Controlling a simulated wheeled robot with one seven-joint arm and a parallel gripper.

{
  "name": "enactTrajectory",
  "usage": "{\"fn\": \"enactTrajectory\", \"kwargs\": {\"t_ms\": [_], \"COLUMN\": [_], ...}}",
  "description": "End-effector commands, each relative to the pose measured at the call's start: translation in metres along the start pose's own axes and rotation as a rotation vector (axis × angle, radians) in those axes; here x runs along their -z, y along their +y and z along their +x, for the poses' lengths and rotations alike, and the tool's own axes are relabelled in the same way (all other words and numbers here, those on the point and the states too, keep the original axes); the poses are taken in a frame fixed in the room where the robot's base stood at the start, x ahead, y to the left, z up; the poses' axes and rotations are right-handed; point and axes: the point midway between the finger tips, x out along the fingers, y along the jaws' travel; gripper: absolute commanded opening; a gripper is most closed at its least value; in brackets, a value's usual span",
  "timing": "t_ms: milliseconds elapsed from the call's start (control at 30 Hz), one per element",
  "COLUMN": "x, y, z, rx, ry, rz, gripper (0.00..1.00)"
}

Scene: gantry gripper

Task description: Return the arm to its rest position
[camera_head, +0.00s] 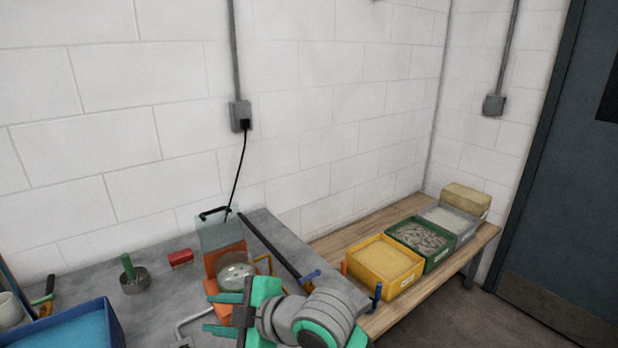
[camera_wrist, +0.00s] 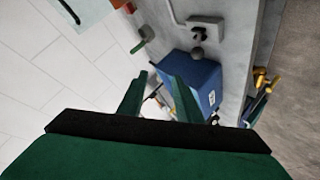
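My gripper (camera_head: 208,313) is in the lower middle of the head view, in front of the grey workbench (camera_head: 160,232). Its two green fingers point left and stand apart. In the wrist view my gripper (camera_wrist: 158,78) also shows both fingers spread, with nothing between them. My arm's grey and green wrist lies to the right of the fingers and hides part of the bench. An orange device (camera_head: 213,266) with a round pale disc stands just behind the gripper. Whether they touch cannot be told.
A blue bin (camera_head: 112,322) is at the front left, also in the wrist view (camera_wrist: 205,72). A metal cup (camera_head: 134,284) with a green handle and a red block (camera_head: 180,258) stand on the bench. A yellow bin (camera_head: 352,268) and a green bin (camera_head: 439,258) line the wooden bench (camera_head: 345,240).

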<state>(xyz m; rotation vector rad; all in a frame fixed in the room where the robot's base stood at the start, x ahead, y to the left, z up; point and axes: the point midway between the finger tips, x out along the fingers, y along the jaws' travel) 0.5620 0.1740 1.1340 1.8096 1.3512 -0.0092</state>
Motion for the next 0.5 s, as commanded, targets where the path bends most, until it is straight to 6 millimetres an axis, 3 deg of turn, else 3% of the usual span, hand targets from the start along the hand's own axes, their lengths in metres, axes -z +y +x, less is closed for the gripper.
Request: {"fn": "enactTrajectory", "kwargs": {"t_ms": [233, 500], "x": [0.019, 0.009], "y": [0.019, 0.027], "z": [0.017, 0.021], "rx": [-0.214, -0.429], "ry": [0.190, 0.332], "rz": [0.225, 0.485], "gripper": [0.32, 0.32]}}
